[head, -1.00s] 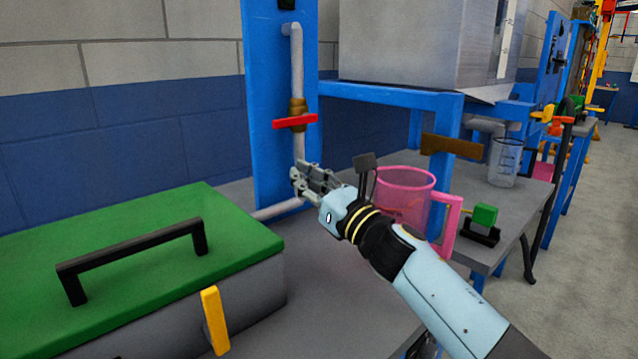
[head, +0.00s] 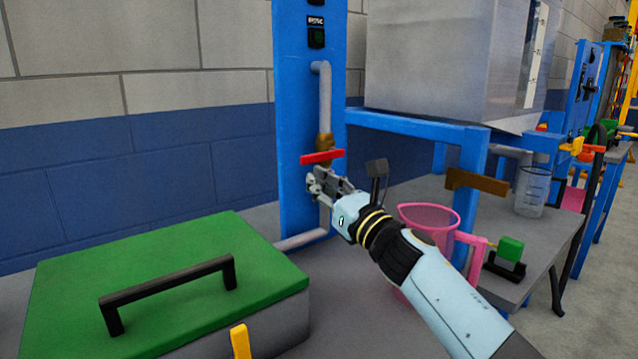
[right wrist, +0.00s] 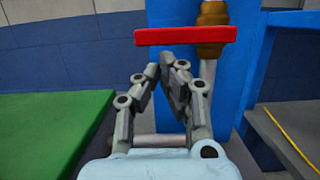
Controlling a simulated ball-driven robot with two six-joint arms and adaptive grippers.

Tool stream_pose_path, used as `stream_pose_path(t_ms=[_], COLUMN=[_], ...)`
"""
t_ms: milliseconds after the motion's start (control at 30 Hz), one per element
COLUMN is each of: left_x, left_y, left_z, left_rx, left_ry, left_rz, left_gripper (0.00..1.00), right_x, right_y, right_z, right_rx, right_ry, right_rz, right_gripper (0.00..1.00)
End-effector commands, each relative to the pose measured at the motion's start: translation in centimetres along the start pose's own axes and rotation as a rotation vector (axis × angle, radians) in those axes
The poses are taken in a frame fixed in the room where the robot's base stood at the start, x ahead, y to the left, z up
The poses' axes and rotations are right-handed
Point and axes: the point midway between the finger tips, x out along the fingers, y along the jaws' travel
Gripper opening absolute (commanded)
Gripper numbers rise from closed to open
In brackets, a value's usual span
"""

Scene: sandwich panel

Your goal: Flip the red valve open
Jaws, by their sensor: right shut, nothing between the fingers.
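The red valve handle (head: 322,157) is a flat bar lying crosswise on a brass fitting (head: 324,142) of a grey pipe, mounted on a blue upright panel. It also shows in the right wrist view (right wrist: 186,35), crosswise just beyond the fingertips. My right gripper (head: 314,184) is just below the handle in the head view, its fingers pointing toward the panel. In the right wrist view the right gripper (right wrist: 168,66) has its fingertips together with nothing between them. I cannot tell whether a fingertip touches the handle. My left gripper is not in view.
A green-lidded box (head: 190,275) with a black handle sits at the lower left. A pink jug (head: 432,222) stands behind my right forearm. A clear beaker (head: 531,190) and a small green block (head: 509,249) are on the bench at right.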

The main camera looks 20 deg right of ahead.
Motion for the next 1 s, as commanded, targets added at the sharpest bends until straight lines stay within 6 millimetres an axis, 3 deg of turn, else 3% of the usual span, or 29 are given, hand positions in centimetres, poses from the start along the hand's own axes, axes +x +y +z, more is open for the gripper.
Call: stream_pose_path(t_ms=[767,1000], left_x=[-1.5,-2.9], left_y=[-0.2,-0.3], left_z=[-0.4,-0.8], left_rx=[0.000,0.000], left_ry=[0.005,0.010], left_rz=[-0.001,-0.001], left_gripper=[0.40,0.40], right_x=[0.3,0.6], right_y=[0.5,0.9], right_z=[1.2,2.3], right_rx=[0.140,0.253], right_ry=[-0.002,-0.003], right_rz=[-0.035,-0.062], right_gripper=[0.00,0.00])
